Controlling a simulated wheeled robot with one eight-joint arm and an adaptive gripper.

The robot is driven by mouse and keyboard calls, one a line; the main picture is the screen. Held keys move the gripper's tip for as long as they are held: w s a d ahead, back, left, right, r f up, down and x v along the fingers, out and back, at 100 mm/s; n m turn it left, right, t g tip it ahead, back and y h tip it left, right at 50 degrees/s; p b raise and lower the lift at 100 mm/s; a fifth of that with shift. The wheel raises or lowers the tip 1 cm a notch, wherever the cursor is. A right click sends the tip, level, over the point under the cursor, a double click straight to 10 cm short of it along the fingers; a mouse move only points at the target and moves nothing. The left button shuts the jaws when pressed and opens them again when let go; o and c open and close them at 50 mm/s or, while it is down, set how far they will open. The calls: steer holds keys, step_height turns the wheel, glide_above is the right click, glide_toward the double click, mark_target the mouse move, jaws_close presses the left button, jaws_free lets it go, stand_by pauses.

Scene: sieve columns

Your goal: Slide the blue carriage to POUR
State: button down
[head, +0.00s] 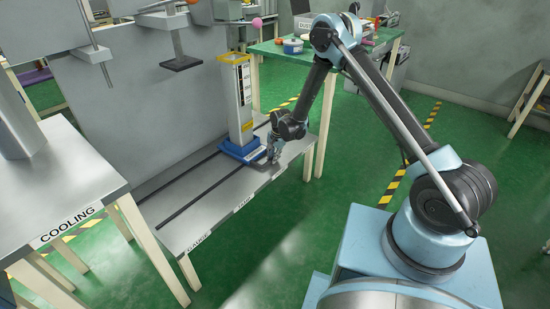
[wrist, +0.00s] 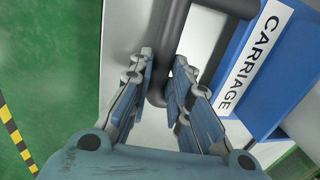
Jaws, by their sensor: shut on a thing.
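The blue carriage (head: 240,152) sits on the grey rail bench and carries a tall upright column (head: 239,100) with a yellow top. In the wrist view, the carriage (wrist: 275,75) shows as a blue block with a white CARRIAGE label (wrist: 255,58). A dark grey bar handle (wrist: 158,70) stands beside it. My gripper (head: 273,154) is at the front side of the carriage. In the wrist view, my gripper's fingers (wrist: 165,85) are on either side of the handle and shut on it. No POUR label is readable.
Two dark rail slots run along the bench (head: 205,205), whose front edge carries a GAUGE label (head: 198,244) and another small label. A COOLING table (head: 75,190) stands at left. A green-topped table (head: 330,55) stands behind. A grey panel (head: 140,95) backs the rails.

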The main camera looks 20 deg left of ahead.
steer(key=shift+d, duration=0.1)
steer(key=c, duration=1.5)
jaws_free()
steer(key=r, duration=0.4)
steer(key=d+r, duration=0.1)
steer(key=r, duration=0.2)
steer(key=d+r, duration=0.1)
steer(key=r, duration=0.3)
steer(key=shift+s+r, duration=0.3)
steer(key=shift+r, duration=0.05)
